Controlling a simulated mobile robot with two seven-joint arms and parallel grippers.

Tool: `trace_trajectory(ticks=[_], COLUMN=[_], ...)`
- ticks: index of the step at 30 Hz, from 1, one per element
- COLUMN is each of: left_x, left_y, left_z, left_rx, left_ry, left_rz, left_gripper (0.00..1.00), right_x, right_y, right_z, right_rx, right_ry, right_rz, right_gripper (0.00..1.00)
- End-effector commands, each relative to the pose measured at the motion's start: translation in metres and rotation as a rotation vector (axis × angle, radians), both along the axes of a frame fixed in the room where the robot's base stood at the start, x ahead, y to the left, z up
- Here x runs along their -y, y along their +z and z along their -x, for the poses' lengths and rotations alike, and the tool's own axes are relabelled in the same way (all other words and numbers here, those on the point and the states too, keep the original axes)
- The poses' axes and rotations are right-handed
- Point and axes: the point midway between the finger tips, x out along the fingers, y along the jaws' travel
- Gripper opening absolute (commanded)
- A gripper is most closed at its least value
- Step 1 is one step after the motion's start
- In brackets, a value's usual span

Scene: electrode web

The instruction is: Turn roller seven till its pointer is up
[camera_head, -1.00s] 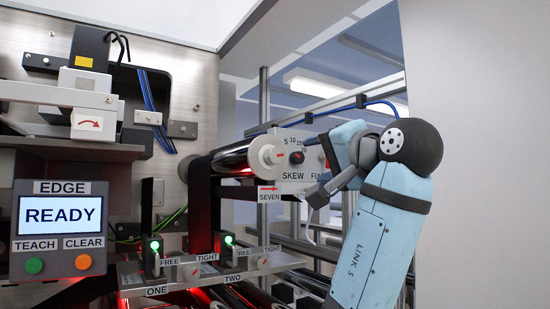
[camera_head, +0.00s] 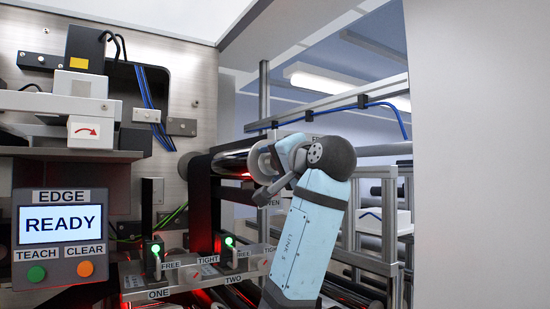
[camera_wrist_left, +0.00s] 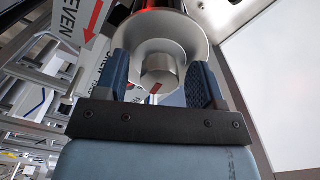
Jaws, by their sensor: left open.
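Roller seven (camera_head: 232,162) is a dark roller with a pale round end flange (camera_head: 259,161); my left arm hides most of its end in the head view. In the left wrist view its flange (camera_wrist_left: 185,32) carries a grey faceted knob (camera_wrist_left: 158,70) with a short red pointer mark (camera_wrist_left: 155,87) on the knob's near face. My left gripper (camera_wrist_left: 162,82) is open, with one blue finger on each side of the knob. Gaps show between fingers and knob. In the head view the left gripper (camera_head: 274,158) is at the roller's end. My right gripper is not in view.
The SEVEN label (camera_wrist_left: 70,22) with a red arrow shows beside the flange. The EDGE panel (camera_head: 60,235) reads READY. Below the roller, a rail (camera_head: 190,278) carries the ONE and TWO levers with green lights. A pale wall (camera_head: 480,150) stands at right.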

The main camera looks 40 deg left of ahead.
Motion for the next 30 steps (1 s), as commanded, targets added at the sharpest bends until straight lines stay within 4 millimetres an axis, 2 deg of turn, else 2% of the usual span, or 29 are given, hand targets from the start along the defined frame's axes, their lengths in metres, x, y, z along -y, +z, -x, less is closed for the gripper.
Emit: trace_trajectory(ticks=[9,11,16,30], left_x=[-0.0033,-0.0032,-0.003,-0.002], left_y=[-0.0006,-0.0005,-0.0004,-0.0029], left_z=[-0.0013,-0.0012,-0.0012,-0.0013], left_rx=[0.0,0.0,0.0,0.089], left_ry=[0.0,0.0,0.0,-0.004], left_rz=[0.0,0.0,0.0,0.037], left_gripper=[0.63,0.51,0.13,0.13], right_x=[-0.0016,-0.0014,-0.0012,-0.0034], right_y=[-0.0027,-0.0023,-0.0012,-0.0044], right_z=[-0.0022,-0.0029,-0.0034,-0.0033], right_rx=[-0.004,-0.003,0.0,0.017], right_ry=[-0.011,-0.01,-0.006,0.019], right_rz=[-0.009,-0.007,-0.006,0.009], right_gripper=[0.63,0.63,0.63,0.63])
